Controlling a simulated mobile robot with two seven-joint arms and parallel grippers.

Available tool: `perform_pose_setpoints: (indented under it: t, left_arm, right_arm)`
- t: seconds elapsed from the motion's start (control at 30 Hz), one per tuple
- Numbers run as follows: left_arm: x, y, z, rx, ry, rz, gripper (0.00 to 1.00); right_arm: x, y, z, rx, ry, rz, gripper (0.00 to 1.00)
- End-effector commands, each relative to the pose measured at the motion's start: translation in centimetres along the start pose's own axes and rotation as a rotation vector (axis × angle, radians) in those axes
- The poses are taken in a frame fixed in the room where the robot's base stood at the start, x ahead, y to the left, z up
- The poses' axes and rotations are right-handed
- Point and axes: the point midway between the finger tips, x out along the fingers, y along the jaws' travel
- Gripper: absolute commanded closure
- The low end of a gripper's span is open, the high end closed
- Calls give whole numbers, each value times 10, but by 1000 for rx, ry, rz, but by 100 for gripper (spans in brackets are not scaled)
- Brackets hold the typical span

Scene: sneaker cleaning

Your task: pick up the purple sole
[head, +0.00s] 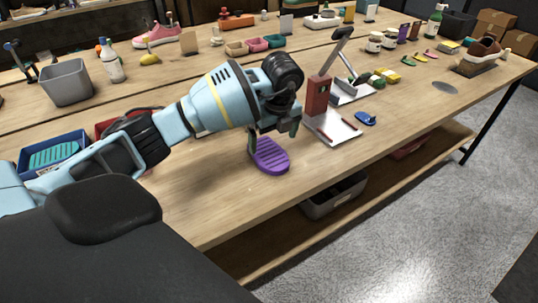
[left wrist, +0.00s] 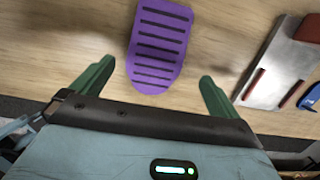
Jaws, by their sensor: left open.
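The purple sole (head: 270,157) lies flat on the wooden table (head: 205,205), near its front edge. It has dark grooves across it and also shows in the left wrist view (left wrist: 158,45). My left gripper (head: 274,134) is just above the sole, its green fingers pointing down. In the left wrist view the open fingers (left wrist: 153,85) stand apart, with the near end of the sole between them and nothing gripped. My right gripper is not in view.
Right of the sole stands a metal plate (head: 333,129) with a red block (head: 317,95); a blue item (head: 366,118) lies beside it. A blue tray (head: 52,155) with a teal sole is at the left. A grey bin (head: 333,196) sits on the shelf below.

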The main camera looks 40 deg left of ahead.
Motion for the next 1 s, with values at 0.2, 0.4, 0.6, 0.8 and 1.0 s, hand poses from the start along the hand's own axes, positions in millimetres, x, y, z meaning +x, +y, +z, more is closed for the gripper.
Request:
perform_pose_setpoints:
  t: [0.2,0.4,0.6,0.8,1.0]
  left_arm:
    - [22,5,2,0,0,3,0]
    - [46,7,3,0,0,2,0]
    - [51,6,3,1,-1,0,0]
    - [51,6,3,1,-1,-1,10]
    - [51,6,3,1,-1,-1,37]
  right_arm:
    - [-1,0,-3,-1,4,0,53]
    - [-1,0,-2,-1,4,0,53]
    - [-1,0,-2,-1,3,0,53]
    - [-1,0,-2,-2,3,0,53]
    - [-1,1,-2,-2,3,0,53]
